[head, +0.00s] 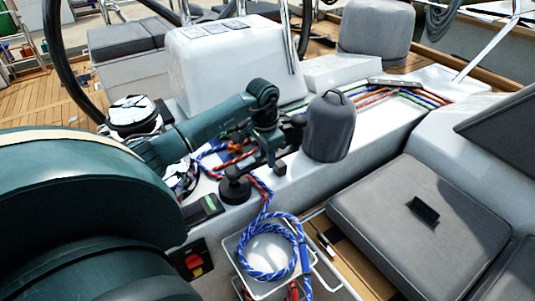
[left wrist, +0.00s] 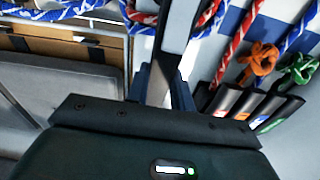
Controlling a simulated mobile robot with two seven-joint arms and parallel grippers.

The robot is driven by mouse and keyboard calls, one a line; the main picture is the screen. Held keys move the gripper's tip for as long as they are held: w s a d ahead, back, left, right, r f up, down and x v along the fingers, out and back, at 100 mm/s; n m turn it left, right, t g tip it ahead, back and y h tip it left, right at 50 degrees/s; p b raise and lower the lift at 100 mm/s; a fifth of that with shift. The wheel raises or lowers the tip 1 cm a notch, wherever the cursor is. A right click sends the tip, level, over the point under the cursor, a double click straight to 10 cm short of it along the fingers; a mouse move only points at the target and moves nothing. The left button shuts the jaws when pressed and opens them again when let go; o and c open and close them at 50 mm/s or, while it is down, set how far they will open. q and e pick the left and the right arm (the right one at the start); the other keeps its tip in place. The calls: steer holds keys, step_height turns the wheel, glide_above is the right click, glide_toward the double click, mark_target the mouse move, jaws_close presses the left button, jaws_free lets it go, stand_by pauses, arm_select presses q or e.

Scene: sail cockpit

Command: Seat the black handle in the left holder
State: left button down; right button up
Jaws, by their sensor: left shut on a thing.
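My left gripper (head: 274,158) is over the white cockpit coaming, between the bare black winch (head: 235,188) and the grey-covered winch (head: 330,128). In the left wrist view its fingers (left wrist: 166,92) are shut on the black handle (left wrist: 178,42), a long dark bar that runs up and away from the jaws. The handle's far end is out of that view, and in the head view the handle is mostly hidden by the gripper. I cannot clearly make out the left holder. My right gripper is not in view.
Rope clutches (left wrist: 262,108) with several coloured lines are close to the gripper. A small black object (head: 424,211) lies on the grey seat cushion (head: 400,245). The steering wheel rim (head: 62,60) is at left.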

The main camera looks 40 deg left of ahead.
arm_select(q)
steer(key=shift+f, duration=0.25)
steer(key=shift+f+b, duration=0.4)
steer(key=shift+f, duration=0.35)
steer(key=shift+f+b, duration=0.4)
steer(key=shift+f, duration=0.3)
stand_by(0.6)
steer(key=c, duration=1.1)
jaws_free()
steer(key=shift+o, duration=0.2)
steer(key=shift+f, duration=0.1)
steer(key=o, duration=0.4)
